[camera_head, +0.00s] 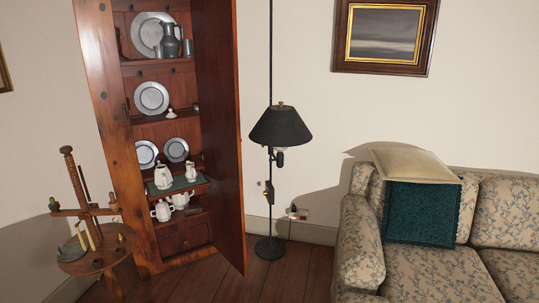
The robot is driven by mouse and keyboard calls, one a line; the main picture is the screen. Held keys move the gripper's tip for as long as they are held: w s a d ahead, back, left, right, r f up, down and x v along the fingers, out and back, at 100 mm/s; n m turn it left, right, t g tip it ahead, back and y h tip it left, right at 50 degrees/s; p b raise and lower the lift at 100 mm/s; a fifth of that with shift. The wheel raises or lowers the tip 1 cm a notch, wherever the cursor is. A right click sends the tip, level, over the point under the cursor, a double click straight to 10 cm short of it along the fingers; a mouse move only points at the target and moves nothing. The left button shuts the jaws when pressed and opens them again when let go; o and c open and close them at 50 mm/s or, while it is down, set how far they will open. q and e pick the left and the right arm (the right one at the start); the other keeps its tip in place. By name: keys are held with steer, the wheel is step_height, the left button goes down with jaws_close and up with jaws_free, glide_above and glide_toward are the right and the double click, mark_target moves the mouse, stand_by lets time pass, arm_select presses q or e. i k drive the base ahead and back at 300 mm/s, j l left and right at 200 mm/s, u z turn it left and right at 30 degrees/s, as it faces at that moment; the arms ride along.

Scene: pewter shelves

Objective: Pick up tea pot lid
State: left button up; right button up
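A small white knobbed piece (171,114) sits on a middle shelf of the open wooden cabinet, beside a pewter plate; it looks like a tea pot lid. White tea pots or pitchers stand lower down. A white pitcher (163,177) and a smaller white vessel (190,172) are on the green-topped shelf. A white pot (162,211) and another white pot (181,200) are on the shelf below. They are too small to tell which pot lacks its lid. Neither of my grippers is in view.
The tall cabinet's right door (222,140) stands open. A black floor lamp (280,126) stands right of it, and a floral sofa (425,268) further right. A small wooden stand (100,262) is at front left. Bare floor (215,288) shows between.

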mark_target(171, 115)
steer(key=i+u, duration=0.2)
steer(key=i, duration=0.35)
steer(key=i+l+u, duration=0.15)
steer(key=i, duration=0.35)
steer(key=i+j+u, duration=0.1)
steer(key=i+u, duration=0.45)
steer(key=u, duration=0.25)
steer(key=i+u, duration=0.35)
steer(key=k+l, duration=0.05)
